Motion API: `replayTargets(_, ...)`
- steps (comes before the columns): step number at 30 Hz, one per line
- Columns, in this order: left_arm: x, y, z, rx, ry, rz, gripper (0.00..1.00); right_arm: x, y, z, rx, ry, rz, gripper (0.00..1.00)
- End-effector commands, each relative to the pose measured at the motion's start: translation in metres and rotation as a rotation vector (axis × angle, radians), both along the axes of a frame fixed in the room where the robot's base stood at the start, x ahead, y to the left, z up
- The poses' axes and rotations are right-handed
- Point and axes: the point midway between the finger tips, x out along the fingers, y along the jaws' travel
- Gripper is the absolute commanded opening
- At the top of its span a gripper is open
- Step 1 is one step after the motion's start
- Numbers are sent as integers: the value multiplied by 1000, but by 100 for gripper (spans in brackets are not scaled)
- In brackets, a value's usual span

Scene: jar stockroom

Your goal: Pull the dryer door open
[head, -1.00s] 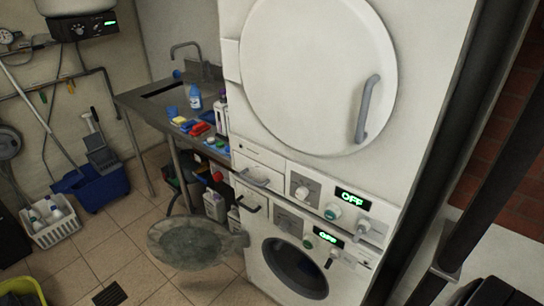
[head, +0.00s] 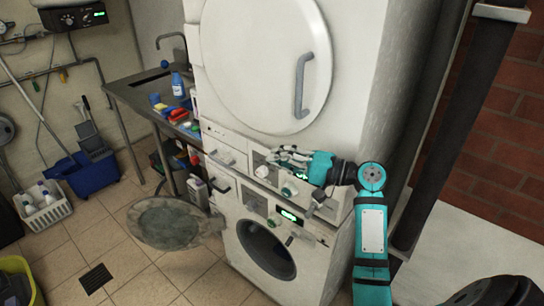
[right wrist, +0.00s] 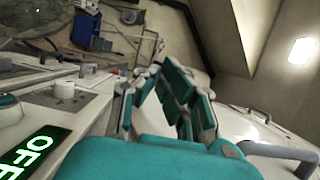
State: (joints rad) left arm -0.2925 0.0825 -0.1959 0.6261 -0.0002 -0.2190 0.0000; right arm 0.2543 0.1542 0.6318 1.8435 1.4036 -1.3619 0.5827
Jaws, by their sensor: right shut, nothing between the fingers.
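The dryer is the white upper machine, and its round white door (head: 250,70) looks closed. A grey upright bar handle (head: 303,85) sits at the right side of that door. My right gripper (head: 284,155) is shut and empty. It is in front of the dryer's control panel, below the door and its handle, and hides part of the panel. In the right wrist view the fingers (right wrist: 163,70) are together, and the grey handle (right wrist: 280,150) shows at the lower right, apart from them. My left gripper is not in view.
Below is a washer (head: 290,285) with its round glass door (head: 165,223) swung open to the left. A sink counter (head: 125,98) with bottles stands at the left. A blue bucket (head: 92,175) and white basket (head: 42,208) are on the floor. A dark pipe (head: 430,130) runs at the right.

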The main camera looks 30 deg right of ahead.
Motion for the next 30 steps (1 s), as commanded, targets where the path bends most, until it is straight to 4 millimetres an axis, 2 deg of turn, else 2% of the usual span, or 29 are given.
replayTargets(1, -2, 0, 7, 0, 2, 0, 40, 8, 7, 5, 5, -1, 2, 0)
replayTargets(6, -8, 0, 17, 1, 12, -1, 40, 33, 26, 4, 4, -1, 1, 0)
replayTargets(12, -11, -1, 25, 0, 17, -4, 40, 55, 43, 2, 3, 0, 0, 0)
replayTargets(18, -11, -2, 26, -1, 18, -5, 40, 62, 48, 0, -2, 1, 0, 0)
replayTargets(30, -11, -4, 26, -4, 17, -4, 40, 62, 49, -1, -2, 1, -2, 0)
